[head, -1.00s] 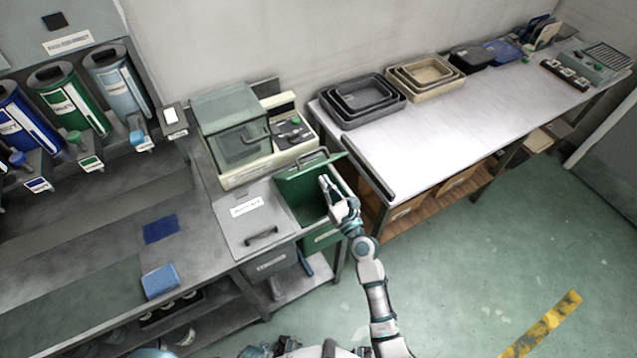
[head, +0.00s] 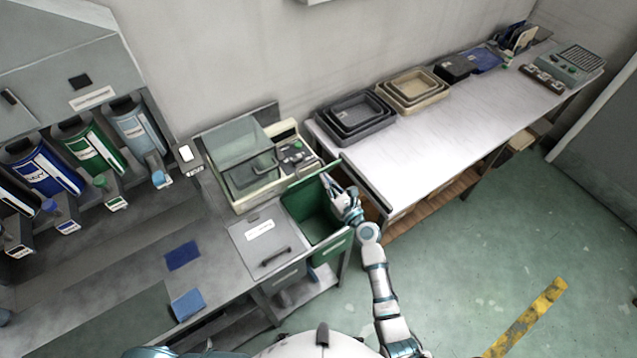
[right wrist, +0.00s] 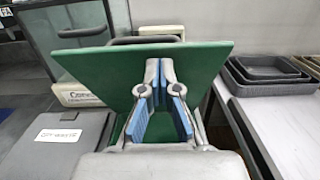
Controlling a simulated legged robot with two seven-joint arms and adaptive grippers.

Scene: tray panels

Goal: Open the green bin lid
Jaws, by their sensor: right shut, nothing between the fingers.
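The green bin lid (head: 299,195) stands raised and steeply tilted at the back of the open green bin (head: 330,248). In the right wrist view the lid (right wrist: 100,72) fills the middle, with its dark handle (right wrist: 146,41) behind the top edge. My right gripper (head: 327,181) is shut and empty, its fingers over the bin opening in front of the lid's inner face. In the right wrist view the gripper's fingertips (right wrist: 159,66) overlap the lid; whether they touch it I cannot tell. My left gripper is out of view.
A grey lidded bin (head: 268,240) sits directly left of the green one. A machine with a clear cover (head: 240,160) stands behind. A white table (head: 440,135) with dark trays (head: 355,117) and beige trays (head: 417,90) lies to the right. Floor is clear at lower right.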

